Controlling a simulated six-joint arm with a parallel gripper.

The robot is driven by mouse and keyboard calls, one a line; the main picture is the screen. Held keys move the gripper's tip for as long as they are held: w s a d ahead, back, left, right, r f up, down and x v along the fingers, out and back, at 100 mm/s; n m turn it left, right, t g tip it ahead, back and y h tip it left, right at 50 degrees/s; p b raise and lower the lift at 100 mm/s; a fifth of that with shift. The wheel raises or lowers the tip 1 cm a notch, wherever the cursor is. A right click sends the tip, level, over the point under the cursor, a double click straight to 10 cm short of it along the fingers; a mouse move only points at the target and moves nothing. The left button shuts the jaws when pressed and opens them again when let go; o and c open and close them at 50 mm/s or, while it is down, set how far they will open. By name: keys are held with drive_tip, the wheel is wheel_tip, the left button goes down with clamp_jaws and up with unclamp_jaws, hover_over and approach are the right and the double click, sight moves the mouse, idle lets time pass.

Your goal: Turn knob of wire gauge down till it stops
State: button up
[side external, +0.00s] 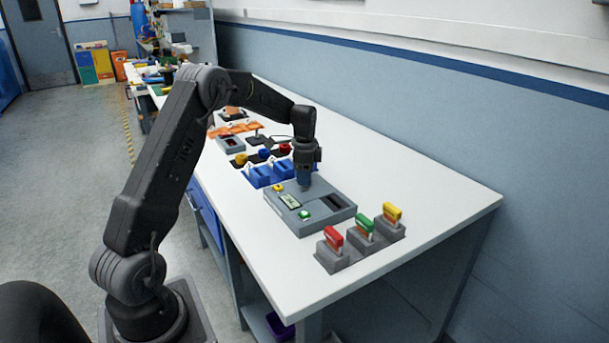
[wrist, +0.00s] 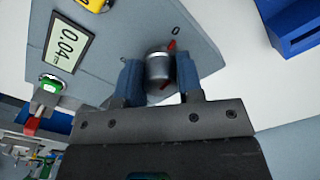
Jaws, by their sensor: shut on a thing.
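The wire gauge (side external: 284,217) is a grey box on the white table, with a display, a yellow part and a green button on top. In the wrist view the gauge (wrist: 105,70) shows its display (wrist: 68,47) reading 0.04. The knob (wrist: 159,72) is a dark grey cylinder with a red mark, near a printed 0. My gripper (wrist: 159,82) has its two blue fingers on either side of the knob and is shut on it. In the side view my gripper (side external: 305,183) points down over the gauge's far side and hides the knob.
Red, green and yellow handled blocks (side external: 362,235) stand close to the gauge at the table's near end. Blue holders (side external: 265,174) are on its other side, with coloured spools behind. The table (side external: 440,215) is clear to the right.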

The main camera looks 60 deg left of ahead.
drive_tip(key=shift+m, duration=0.5)
drive_tip(key=o, duration=0.9)
drive_tip(key=shift+r, duration=0.1)
wheel_tip(320, 180, up, 14)
drive_tip(key=shift+f, duration=0.15)
